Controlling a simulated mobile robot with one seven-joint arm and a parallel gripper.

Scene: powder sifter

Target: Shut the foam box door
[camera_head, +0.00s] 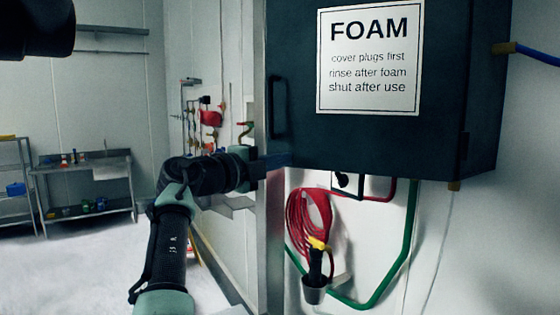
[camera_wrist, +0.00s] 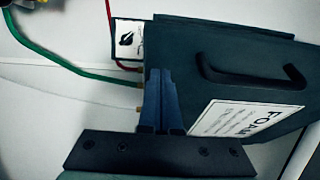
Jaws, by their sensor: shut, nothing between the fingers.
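The dark foam box (camera_head: 485,90) hangs on the wall at the upper right of the head view. Its door (camera_head: 440,135) faces me, with a white FOAM sign (camera_head: 369,57) and a black handle (camera_head: 278,107) near its left edge. My gripper (camera_head: 287,160) is at the door's lower left corner, below the handle. In the wrist view my gripper (camera_wrist: 157,72) has its blue fingers together and empty, overlapping the door (camera_wrist: 215,75) near its edge. The handle (camera_wrist: 255,72) is clear of the fingers. Contact is unclear.
A metal post (camera_head: 272,235) stands just left of the box. Below the box are a coiled red hose (camera_head: 308,222), a green pipe (camera_head: 408,240) and a holder (camera_head: 314,292) with a yellow-and-black nozzle. A steel table (camera_head: 88,185) stands far left; the floor there is open.

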